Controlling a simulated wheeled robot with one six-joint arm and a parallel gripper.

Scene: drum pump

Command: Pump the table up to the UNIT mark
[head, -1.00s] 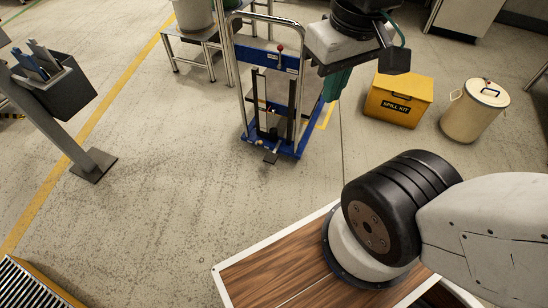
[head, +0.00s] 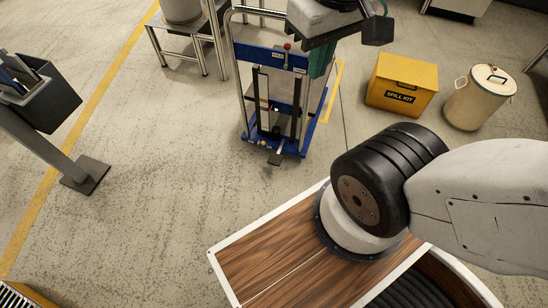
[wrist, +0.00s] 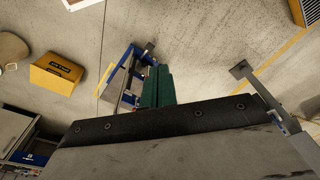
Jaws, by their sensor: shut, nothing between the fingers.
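The blue lift table (head: 278,148) stands on the floor at top centre in the head view, with upright posts, a silver handle and a blue crossbar. A dark foot pedal (head: 275,158) sticks out low at its near side. In the wrist view the lift table (wrist: 129,60) is left of centre, with the pedal (wrist: 150,46) at its top. My gripper (wrist: 156,72) shows as green fingers, shut and empty, overlapping the table's edge in the picture. In the head view my gripper (head: 320,62) is partly hidden, right of the posts. I cannot read a UNIT mark.
A yellow spill kit box (head: 402,84) and a cream bin (head: 479,98) stand right of the lift table. A metal stand (head: 160,36) is behind left. A post with a grey box (head: 42,107) is at far left. Floor between post and lift table is clear.

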